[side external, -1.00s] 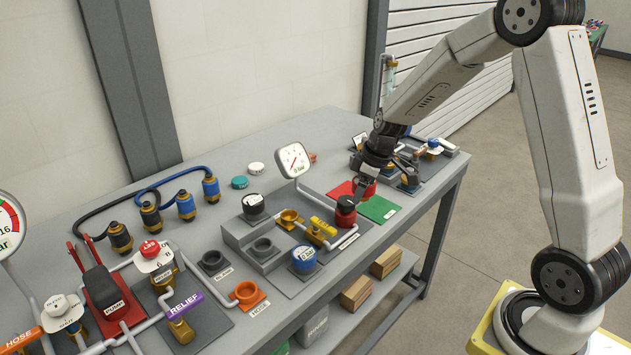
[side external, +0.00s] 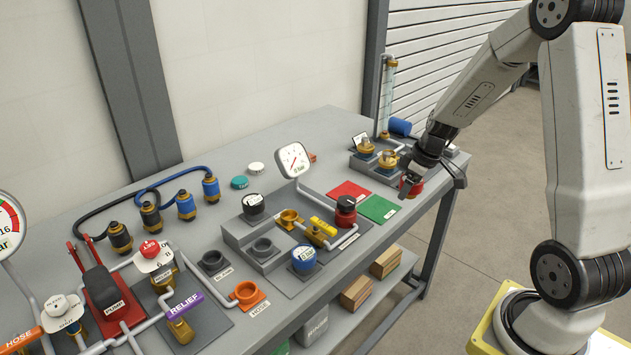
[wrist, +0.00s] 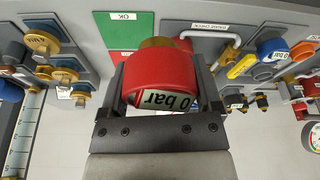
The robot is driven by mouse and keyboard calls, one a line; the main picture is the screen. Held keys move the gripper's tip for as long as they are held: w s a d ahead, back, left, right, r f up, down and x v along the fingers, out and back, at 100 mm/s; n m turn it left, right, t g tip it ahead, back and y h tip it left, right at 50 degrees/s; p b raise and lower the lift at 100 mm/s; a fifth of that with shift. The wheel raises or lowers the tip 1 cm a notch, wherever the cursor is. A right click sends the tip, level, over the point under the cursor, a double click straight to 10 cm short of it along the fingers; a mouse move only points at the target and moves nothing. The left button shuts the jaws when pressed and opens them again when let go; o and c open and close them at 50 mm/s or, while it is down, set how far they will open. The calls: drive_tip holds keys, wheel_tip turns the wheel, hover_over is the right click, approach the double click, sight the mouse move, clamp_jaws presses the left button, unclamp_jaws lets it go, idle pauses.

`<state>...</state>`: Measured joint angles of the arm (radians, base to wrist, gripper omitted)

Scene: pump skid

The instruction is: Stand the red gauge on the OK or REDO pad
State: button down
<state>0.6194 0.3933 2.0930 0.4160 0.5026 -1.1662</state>
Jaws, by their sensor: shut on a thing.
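The red gauge (wrist: 160,78) is between the fingers of my gripper (wrist: 170,95) in the wrist view, with a "0 bar" label facing the camera and brass at its far end. In the side view the red gauge (side external: 414,189) shows partly behind my gripper (side external: 412,182), above the table's right edge. The green pad (side external: 380,209) and the red pad (side external: 348,190) lie flat and bare, left of my gripper. The green pad's label reads OK in the wrist view (wrist: 125,32); the red pad's label is too small to read.
A red-and-black fitting (side external: 346,210) stands close to the pads' front left. A round dial (side external: 293,160) rises on a pipe behind it. A grey block with brass fittings (side external: 366,147) is behind the pads.

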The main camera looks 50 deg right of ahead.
drive_tip(key=w+d+f, duration=0.3)
drive_tip(key=w+f, duration=0.1)
drive_tip(key=w, duration=0.4)
approach(372, 206)
drive_tip(key=shift+w+a+f, duration=0.35)
drive_tip(key=shift+a+f, duration=0.1)
drive_tip(key=shift+f, duration=0.2)
drive_tip(key=shift+w+d+f, duration=0.25)
drive_tip(key=shift+w+f, duration=0.2)
drive_tip(key=shift+f, duration=0.1)
drive_tip(key=shift+w+f, duration=0.2)
drive_tip(key=shift+f, duration=0.05)
drive_tip(key=shift+d+f, duration=0.1)
drive_tip(key=shift+f, duration=1.45)
drive_tip(key=shift+f, duration=0.15)
unclamp_jaws()
